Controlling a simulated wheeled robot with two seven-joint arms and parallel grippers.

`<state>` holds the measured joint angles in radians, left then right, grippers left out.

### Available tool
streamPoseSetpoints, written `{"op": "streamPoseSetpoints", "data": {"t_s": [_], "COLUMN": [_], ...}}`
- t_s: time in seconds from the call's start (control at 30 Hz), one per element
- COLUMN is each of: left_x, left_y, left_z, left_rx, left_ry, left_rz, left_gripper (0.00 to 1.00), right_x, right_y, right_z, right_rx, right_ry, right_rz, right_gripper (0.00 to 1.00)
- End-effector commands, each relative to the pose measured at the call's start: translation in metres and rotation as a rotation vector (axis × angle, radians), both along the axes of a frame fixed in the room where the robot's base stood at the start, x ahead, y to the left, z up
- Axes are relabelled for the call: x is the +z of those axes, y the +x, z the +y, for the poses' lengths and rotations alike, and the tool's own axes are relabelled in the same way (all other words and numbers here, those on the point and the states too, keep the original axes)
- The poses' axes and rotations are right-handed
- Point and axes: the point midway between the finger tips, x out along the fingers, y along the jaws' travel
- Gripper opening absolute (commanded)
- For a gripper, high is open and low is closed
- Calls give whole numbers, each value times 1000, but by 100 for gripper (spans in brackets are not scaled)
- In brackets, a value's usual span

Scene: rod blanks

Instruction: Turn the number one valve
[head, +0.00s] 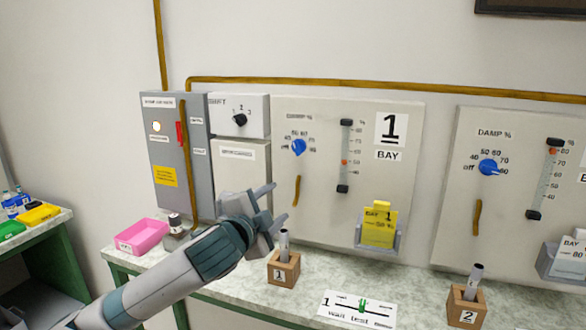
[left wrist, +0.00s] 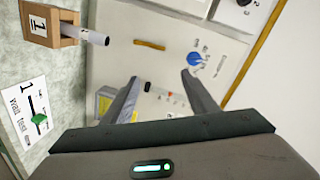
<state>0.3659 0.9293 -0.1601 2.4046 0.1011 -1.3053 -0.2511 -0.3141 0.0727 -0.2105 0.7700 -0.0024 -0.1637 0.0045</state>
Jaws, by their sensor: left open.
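The bay 1 panel (head: 345,110) on the wall carries a big "1" label. It has a blue knob (head: 298,147) on a "DAMP %" dial, a vertical slider scale (head: 345,155) and a short brown strip (head: 297,191). The blue knob also shows in the left wrist view (left wrist: 194,59), by the tip of one finger in the picture. No part is plainly marked as a valve. My left gripper (head: 277,206) is open and empty, in front of the panel's lower left, below the knob and apart from it. My right gripper is not in view.
A wooden block marked 1 (head: 284,268) holding a grey rod stands on the counter below my left gripper. A "wait test" card (head: 357,309), a pink tray (head: 142,236) and a block marked 2 (head: 467,305) are nearby. A yellow bay 1 card (head: 379,226) sits in a holder.

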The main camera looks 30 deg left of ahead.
Motion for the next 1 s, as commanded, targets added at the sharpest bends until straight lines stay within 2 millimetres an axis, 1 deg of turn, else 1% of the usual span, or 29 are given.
{"op": "streamPoseSetpoints", "data": {"t_s": [0.03,0.1,0.2,0.23,0.33,0.73,0.87,1.0], "left_x": [24,47,66,69,73,73,73,74], "left_y": [1,2,1,1,1,4,11,26], "left_z": [7,12,17,17,18,19,21,24], "left_rx": [3,6,7,8,8,8,9,10], "left_ry": [36,69,98,102,109,106,105,105], "left_rz": [-34,-65,-92,-96,-102,-100,-100,-100], "left_gripper": [53,53,53,53,53,53,53,53], "right_x": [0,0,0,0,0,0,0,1], "right_y": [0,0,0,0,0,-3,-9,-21], "right_z": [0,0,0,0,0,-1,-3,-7], "right_rx": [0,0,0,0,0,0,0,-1], "right_ry": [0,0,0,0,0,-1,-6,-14], "right_rz": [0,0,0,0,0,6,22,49], "right_gripper": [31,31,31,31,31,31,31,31]}}
